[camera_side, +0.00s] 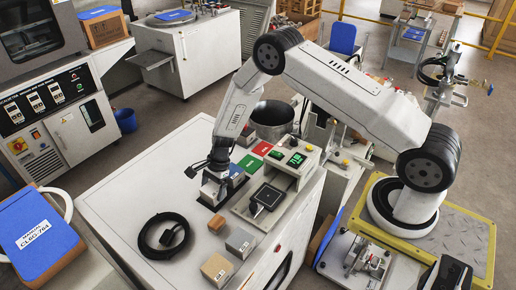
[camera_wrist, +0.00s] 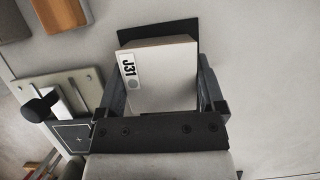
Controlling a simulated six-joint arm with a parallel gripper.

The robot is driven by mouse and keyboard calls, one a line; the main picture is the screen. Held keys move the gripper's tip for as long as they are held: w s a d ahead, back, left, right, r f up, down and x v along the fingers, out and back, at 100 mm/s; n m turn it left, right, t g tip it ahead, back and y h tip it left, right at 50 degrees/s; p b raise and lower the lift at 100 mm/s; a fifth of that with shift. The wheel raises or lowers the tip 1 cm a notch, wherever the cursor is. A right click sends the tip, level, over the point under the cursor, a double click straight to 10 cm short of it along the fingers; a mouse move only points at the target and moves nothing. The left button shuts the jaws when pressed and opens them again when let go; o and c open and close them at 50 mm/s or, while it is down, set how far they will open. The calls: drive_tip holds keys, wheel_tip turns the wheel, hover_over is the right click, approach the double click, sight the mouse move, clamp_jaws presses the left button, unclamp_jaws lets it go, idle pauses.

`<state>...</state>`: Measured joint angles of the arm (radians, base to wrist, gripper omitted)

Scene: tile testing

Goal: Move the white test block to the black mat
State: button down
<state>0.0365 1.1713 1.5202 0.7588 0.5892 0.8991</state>
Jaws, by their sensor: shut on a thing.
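The white test block (camera_wrist: 165,78), with a label reading J31, sits between the two fingers of my gripper (camera_wrist: 160,95) in the wrist view. The gripper is shut on it. The black mat (camera_wrist: 160,31) shows as a dark strip beyond the block's far edge and a little to its sides; the rest is hidden. In the side view my gripper (camera_side: 214,178) points down at the worktop, with the white block (camera_side: 210,191) below it and a dark edge of the mat (camera_side: 204,203) around it. I cannot tell whether block and mat touch.
A black cable coil (camera_side: 163,236) lies on the worktop (camera_side: 125,208). A brown block (camera_side: 216,223), a grey block (camera_side: 240,242) and a tan block (camera_side: 217,268) stand near the front. A test fixture (camera_side: 265,197) is to the right. Blue, green and red tiles (camera_side: 262,148) lie behind.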

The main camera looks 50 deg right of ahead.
drive_tip(key=shift+f, duration=0.2)
idle(0.3)
unclamp_jaws()
drive_tip(key=shift+r, duration=0.1)
drive_tip(key=shift+r, duration=2.85)
drive_tip(key=shift+r, duration=0.15)
